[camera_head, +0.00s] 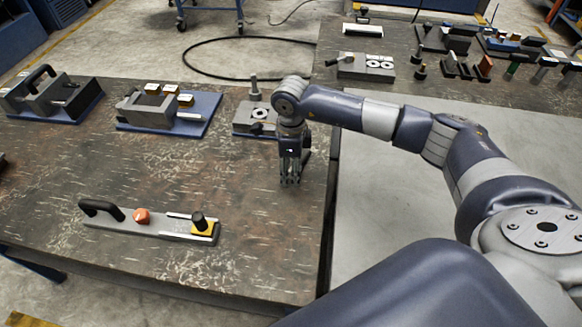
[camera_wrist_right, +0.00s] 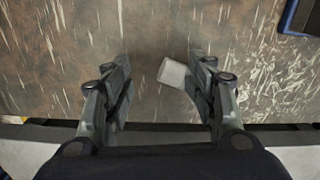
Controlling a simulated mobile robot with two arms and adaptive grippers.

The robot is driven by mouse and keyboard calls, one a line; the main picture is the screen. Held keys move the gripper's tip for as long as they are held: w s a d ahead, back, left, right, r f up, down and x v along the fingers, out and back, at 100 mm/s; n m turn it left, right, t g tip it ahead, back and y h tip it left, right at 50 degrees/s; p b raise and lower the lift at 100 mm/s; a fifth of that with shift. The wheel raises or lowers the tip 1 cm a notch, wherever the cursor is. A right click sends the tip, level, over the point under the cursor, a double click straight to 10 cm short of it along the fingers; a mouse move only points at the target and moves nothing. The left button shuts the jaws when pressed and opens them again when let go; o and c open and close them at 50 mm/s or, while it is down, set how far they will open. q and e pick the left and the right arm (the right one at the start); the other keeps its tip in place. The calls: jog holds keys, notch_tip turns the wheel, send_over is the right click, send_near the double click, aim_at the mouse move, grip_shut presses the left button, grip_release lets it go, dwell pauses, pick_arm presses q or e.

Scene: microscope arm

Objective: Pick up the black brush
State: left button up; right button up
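My right gripper (camera_head: 290,180) hangs fingers-down over the right part of the brown worktable. The right wrist view shows it open, with its two fingers (camera_wrist_right: 165,65) well apart. A small pale grey block-like end (camera_wrist_right: 173,73) shows between the fingertips, close to the right-hand finger, which hides part of it. I cannot tell whether it belongs to the brush or whether the finger touches it. In the head view the gripper and arm cover this spot, and no black brush can be made out for certain. My left gripper is not in view.
A long grey fixture (camera_head: 150,224) with black handle and orange knob lies at the table's front. Grey devices on blue bases (camera_head: 203,125) and a knobbed plate (camera_head: 258,113) stand along the back. The table's middle (camera_head: 200,175) is clear. A second table (camera_head: 420,90) holds several tools.

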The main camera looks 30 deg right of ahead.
jog(key=shift+s+f, duration=0.2)
jog(key=shift+f, duration=0.05)
jog(key=shift+c, duration=0.9)
jog(key=c, duration=0.9)
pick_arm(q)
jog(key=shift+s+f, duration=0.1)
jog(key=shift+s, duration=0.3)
pick_arm(e)
jog(key=shift+s+a, duration=0.15)
jog(key=shift+s, duration=0.05)
grip_shut()
